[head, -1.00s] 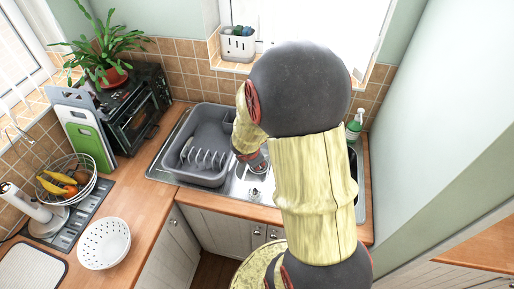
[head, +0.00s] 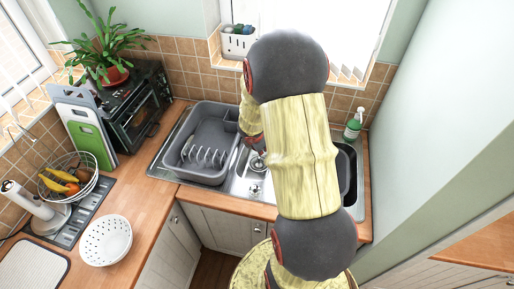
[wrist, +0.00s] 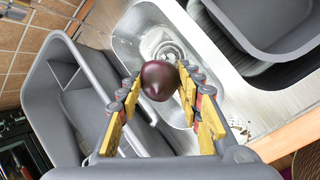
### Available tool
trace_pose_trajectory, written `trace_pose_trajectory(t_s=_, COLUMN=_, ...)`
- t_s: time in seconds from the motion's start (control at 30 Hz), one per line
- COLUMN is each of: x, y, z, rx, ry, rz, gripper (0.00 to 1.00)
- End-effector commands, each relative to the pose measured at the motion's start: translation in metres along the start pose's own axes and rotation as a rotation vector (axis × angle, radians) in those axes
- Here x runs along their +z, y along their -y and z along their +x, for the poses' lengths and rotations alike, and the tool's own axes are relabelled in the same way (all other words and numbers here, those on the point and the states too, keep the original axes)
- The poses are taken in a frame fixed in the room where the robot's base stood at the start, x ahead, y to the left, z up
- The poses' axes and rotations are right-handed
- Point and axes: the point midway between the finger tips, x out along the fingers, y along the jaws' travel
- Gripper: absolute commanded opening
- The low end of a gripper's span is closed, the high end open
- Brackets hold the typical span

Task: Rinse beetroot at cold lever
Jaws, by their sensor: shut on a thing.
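A dark purple beetroot (wrist: 160,80) sits between the fingertips of my gripper (wrist: 158,85) in the wrist view. My gripper is shut on it. Behind the beetroot in that view is the small steel sink bowl (wrist: 128,48) with its drain. In the head view my arm stands in front of the sink (head: 240,187), and the gripper and the beetroot are mostly hidden behind it. I cannot make out the tap or its cold lever in either view.
A grey dish rack tub (head: 205,120) stands left of the small bowl; it also shows in the wrist view (wrist: 62,85). A grey basin (wrist: 265,25) lies on the other side. A green soap bottle (head: 353,125) stands at the back right. A white colander (head: 105,240) sits on the left worktop.

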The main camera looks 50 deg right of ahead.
Motion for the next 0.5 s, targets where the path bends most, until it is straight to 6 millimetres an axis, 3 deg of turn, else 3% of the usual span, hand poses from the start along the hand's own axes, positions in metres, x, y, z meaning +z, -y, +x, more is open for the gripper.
trace_pose_trajectory(t_s=0.5, x=0.026, y=-0.025, z=0.030, rx=0.000, ry=0.000, rz=0.001, gripper=0.10)
